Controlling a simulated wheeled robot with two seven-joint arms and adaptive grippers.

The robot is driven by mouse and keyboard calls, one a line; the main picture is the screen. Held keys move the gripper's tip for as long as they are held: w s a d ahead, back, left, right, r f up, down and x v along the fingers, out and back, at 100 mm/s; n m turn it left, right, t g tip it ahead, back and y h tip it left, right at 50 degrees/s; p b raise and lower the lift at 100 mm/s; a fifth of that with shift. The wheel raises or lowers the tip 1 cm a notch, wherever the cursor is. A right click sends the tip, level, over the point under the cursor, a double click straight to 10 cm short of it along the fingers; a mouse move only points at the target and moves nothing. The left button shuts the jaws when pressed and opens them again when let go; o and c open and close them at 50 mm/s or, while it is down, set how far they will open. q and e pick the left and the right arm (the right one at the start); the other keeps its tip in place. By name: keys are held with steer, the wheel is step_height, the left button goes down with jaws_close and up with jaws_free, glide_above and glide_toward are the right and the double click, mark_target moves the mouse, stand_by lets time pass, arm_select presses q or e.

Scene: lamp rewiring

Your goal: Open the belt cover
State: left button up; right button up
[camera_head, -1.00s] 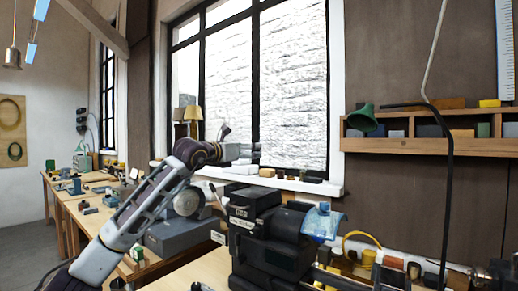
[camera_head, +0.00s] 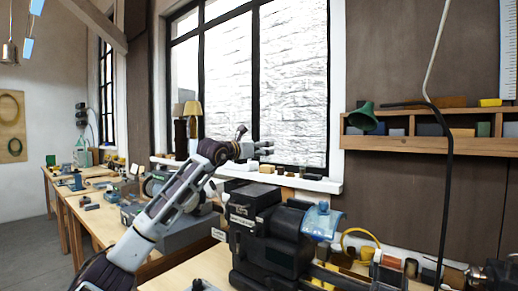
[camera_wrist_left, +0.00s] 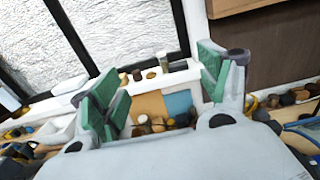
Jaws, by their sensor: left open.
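The black lathe (camera_head: 270,235) stands on the bench in the lower middle of the head view. A boxy black cover with small labels (camera_head: 243,216) forms its left end and looks closed; I take this as the belt cover. My left gripper (camera_head: 266,148) is above and behind the cover in the picture, in front of the window, clear of the lathe. In the left wrist view its green-padded fingers (camera_wrist_left: 158,88) are spread apart with nothing between them. The cover cannot be made out in the wrist view. My right gripper is not in view.
A clear blue guard (camera_head: 322,222) sits right of the cover. A black lamp arm (camera_head: 447,200) rises at the right, with a green shade (camera_head: 363,118). Small items line the windowsill (camera_head: 310,184). A grey machine stands behind my left forearm. Bare bench shows in front of the lathe.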

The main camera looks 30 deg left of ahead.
arm_select(q)
jaws_close()
stand_by(0.5)
steer(key=c, duration=1.7)
jaws_free()
steer(key=o, duration=1.7)
steer(key=shift+s, duration=0.15)
